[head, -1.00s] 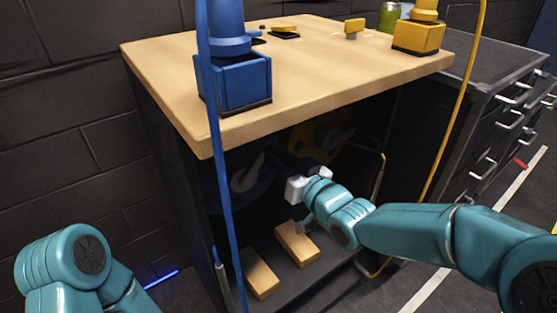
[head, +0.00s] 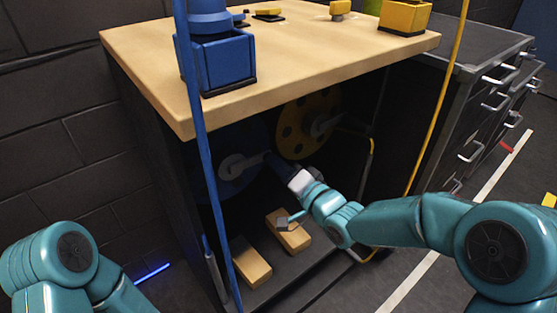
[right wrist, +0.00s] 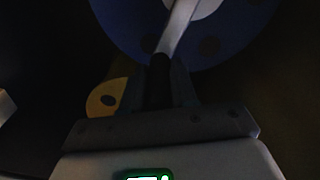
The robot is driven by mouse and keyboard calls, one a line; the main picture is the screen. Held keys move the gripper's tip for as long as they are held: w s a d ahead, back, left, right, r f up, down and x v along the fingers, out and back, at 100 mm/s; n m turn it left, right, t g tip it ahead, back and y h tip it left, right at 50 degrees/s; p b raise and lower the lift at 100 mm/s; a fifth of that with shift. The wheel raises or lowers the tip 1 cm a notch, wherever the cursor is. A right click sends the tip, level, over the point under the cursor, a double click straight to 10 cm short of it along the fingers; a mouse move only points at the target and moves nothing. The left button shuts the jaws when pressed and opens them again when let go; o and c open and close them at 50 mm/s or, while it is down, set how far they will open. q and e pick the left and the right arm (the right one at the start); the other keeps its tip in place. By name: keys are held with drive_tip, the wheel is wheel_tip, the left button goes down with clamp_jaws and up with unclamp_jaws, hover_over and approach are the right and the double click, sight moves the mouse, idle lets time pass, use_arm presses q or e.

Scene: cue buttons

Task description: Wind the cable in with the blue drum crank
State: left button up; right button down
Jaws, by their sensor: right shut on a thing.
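The blue drum (head: 240,185) is inside the dark cabinet under the wooden bench, at the left, in shadow. Its pale grey crank (head: 240,165) reaches from the hub to the right. My right gripper (head: 274,163) is at the outer end of this crank. In the right wrist view the blue drum (right wrist: 225,45) fills the top, and the grey crank arm (right wrist: 177,30) ends in a dark handle (right wrist: 159,75). My right gripper (right wrist: 160,88) is shut on that handle. The blue cable (head: 205,160) hangs down in front of the cabinet. My left gripper is out of view.
A yellow drum (head: 292,140) stands right of the blue one, with a yellow cable (head: 440,105) outside. Two wooden blocks (head: 250,262) (head: 288,232) lie on the cabinet floor. A drawer cabinet (head: 480,110) stands at the right.

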drive_tip(key=shift+s+a+f+m+b, duration=0.1)
drive_tip(key=shift+s+a+f+m, duration=0.1)
drive_tip(key=shift+f+m, duration=0.6)
drive_tip(key=shift+s+a+f+m+b, duration=0.1)
drive_tip(key=shift+a+f+m+b, duration=0.05)
drive_tip(key=shift+f+m, duration=0.6)
drive_tip(key=shift+s+a+f+m+b, duration=0.1)
drive_tip(key=shift+s+a+f+m, duration=0.1)
drive_tip(key=shift+f+m, duration=0.6)
drive_tip(key=shift+r+m, duration=0.2)
drive_tip(key=shift+m, duration=0.05)
drive_tip(key=c, duration=0.9)
unclamp_jaws()
drive_tip(key=shift+r, duration=0.1)
drive_tip(key=shift+p+v, duration=1.55)
drive_tip(key=shift+v, duration=6.55)
